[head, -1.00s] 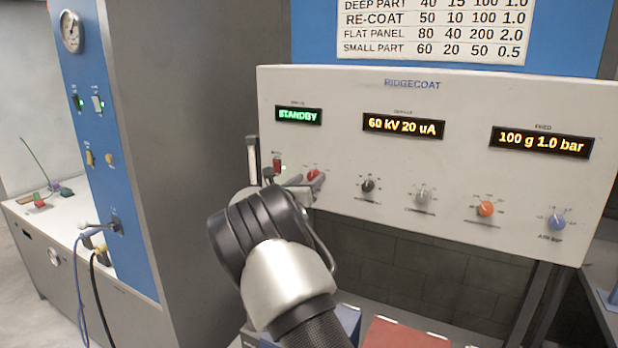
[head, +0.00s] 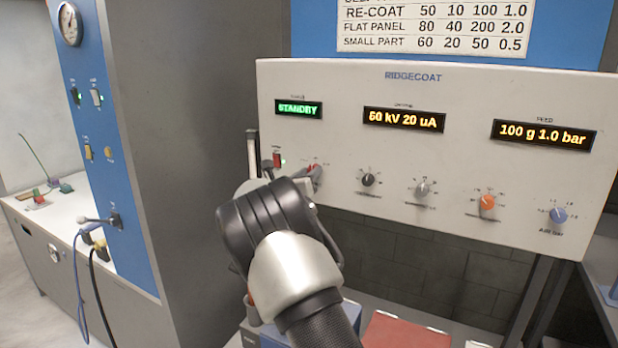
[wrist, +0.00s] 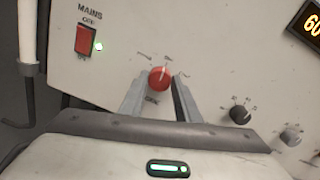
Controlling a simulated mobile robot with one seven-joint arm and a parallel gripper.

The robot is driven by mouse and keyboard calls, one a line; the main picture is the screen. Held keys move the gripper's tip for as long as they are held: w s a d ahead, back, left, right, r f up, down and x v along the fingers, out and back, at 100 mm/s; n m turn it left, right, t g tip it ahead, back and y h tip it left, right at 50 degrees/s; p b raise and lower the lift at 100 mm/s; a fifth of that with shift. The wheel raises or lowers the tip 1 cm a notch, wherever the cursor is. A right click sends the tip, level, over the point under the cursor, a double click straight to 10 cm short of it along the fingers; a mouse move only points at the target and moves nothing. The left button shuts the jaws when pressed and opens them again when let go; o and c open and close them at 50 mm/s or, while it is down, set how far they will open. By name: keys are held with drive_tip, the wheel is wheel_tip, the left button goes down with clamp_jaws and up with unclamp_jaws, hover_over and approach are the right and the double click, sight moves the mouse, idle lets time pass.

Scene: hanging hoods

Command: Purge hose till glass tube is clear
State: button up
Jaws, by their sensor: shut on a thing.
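My gripper (wrist: 160,88) is shut on the red selector knob (wrist: 159,76) on the RIDGECOAT control panel (head: 430,90). One finger stands on each side of the knob in the wrist view. In the head view my arm covers most of this knob, and my gripper (head: 314,178) sits at the panel's left part. A whitish upright tube (head: 252,150) stands at the panel's left edge; it also shows in the wrist view (wrist: 28,40). I cannot tell whether it is the glass tube. A blue hose (head: 79,280) hangs from the cabinet at left.
The panel reads STANDBY (head: 299,109), 60 kV 20 uA and 100 g 1.0 bar. The red MAINS switch (wrist: 88,40) has a green light beside it. Dark, grey, orange (head: 487,202) and blue (head: 558,215) knobs sit right of my gripper. A black hose (head: 96,290) hangs at left.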

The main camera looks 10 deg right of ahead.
drive_tip(key=shift+w+a+n+g, duration=0.1)
drive_tip(key=shift+n+g, duration=0.2)
drive_tip(key=shift+n, duration=5)
drive_tip(key=o, duration=1)
drive_tip(key=shift+o, duration=0.2)
drive_tip(key=f+b+v, duration=0.1)
drive_tip(key=b+v, duration=0.1)
drive_tip(key=v, duration=1.5)
drive_tip(key=shift+s+r, duration=0.25)
drive_tip(key=shift+r, duration=0.25)
drive_tip(key=shift+a, duration=0.1)
